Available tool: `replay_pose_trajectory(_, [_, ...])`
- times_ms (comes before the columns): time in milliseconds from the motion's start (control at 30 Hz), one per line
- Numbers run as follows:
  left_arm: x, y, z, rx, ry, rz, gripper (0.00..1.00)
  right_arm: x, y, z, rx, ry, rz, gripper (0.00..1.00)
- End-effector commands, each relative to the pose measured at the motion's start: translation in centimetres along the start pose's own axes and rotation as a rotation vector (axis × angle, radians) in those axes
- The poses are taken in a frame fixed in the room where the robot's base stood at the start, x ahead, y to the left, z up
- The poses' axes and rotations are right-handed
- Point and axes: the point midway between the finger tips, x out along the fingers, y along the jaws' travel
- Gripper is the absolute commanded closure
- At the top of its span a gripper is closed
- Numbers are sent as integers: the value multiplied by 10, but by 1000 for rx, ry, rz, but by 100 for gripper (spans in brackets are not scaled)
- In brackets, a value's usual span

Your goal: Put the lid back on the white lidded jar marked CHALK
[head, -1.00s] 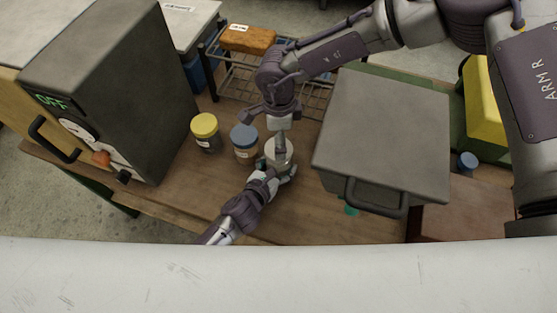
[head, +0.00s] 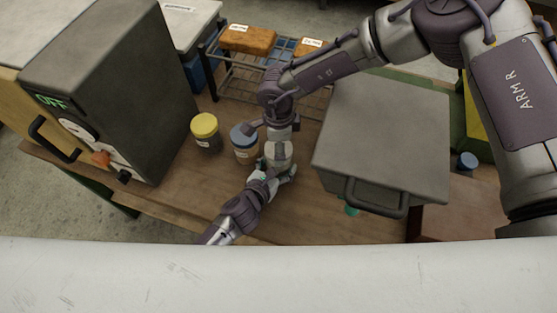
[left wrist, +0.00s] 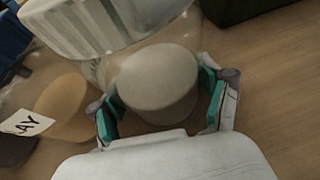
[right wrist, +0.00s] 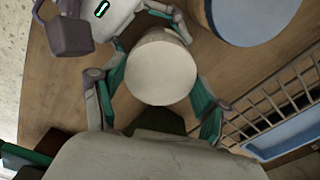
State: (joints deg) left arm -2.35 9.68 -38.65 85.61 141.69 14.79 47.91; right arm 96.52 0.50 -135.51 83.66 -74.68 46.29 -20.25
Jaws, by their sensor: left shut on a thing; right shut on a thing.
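The jar body (left wrist: 158,80) is clear, with pale beige contents, and stands on the bench between the fingers of my left gripper (left wrist: 165,105). That gripper is shut on it and also shows in the head view (head: 272,178). The white ribbed lid (left wrist: 95,22) is over the jar's mouth. Its round top (right wrist: 160,72) lies between the fingers of my right gripper (right wrist: 158,95), which is shut on it from above. In the head view the right gripper (head: 279,146) is directly above the left. I cannot tell whether the lid is seated. The CHALK marking is not visible.
A blue-lidded jar (head: 244,137) stands close at the left, with a yellow-lidded jar (head: 205,125) beyond. A dark oven-like box marked OFF (head: 110,90) and a grey box with a handle (head: 385,130) flank the space. A wire rack (head: 235,75) stands behind.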

Motion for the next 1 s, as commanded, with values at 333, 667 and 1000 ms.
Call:
replay_pose_trajectory(333, [0, 0, -1, 0, 1, 0, 100, 0, -1, 0, 148, 0, -2, 68])
replay_pose_trajectory(667, [0, 0, -1, 0, 1, -1, 100, 0, 0, 0, 146, 0, -1, 0])
replay_pose_trajectory(1000, [0, 0, -1, 0, 2, 0, 100, -14, -1, 0, 147, 0, -1, 0])
